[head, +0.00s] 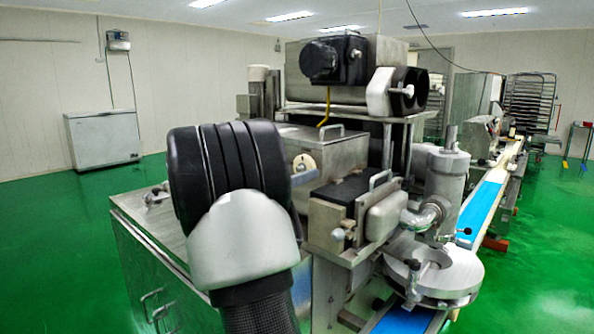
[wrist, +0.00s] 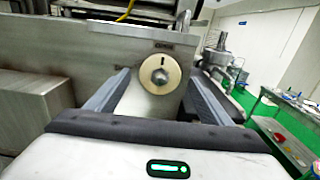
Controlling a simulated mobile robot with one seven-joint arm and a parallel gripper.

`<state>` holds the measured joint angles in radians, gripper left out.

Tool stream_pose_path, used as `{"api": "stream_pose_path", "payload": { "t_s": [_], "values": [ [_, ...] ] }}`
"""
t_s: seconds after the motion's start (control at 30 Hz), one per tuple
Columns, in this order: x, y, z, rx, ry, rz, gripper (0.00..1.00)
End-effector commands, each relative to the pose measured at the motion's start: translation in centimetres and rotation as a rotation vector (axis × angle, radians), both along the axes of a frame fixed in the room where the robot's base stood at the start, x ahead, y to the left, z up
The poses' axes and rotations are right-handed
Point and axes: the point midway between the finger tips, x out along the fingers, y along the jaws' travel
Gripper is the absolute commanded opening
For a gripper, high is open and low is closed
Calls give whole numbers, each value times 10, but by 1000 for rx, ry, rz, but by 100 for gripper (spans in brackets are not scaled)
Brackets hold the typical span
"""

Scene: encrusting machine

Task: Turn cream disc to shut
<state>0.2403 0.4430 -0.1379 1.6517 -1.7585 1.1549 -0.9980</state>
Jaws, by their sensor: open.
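The cream disc (wrist: 160,74) is a round knob on the machine's steel front, with a short dark mark near its top and a paler centre. The mark points roughly up, at a small label (wrist: 163,45) too blurred to read. My gripper (wrist: 158,80) is open, with one grey finger on each side of the disc in the wrist view. The fingers look apart from it; I cannot tell how far short of it the tips stop. In the head view the disc (head: 303,163) shows just right of my black and white arm, which hides most of my gripper.
A steel hopper box (head: 310,140) with a handle is at the disc. A black-lidded block (head: 352,195) stands right of it. A blue conveyor belt (head: 483,203) runs along the right. A white chest (head: 103,136) stands far left, with open green floor before it.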

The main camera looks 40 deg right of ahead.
Motion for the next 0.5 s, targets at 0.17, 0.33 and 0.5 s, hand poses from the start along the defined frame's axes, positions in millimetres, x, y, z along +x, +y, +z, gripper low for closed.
{"api": "stream_pose_path", "payload": {
  "t_s": [0.17, 0.33, 0.5],
  "values": [
    [1, -14, 0, 0, -1, 0, 74],
    [2, -17, 0, 1, 0, 1, 74],
    [1, -16, 0, 1, -1, 0, 69]
  ]
}}
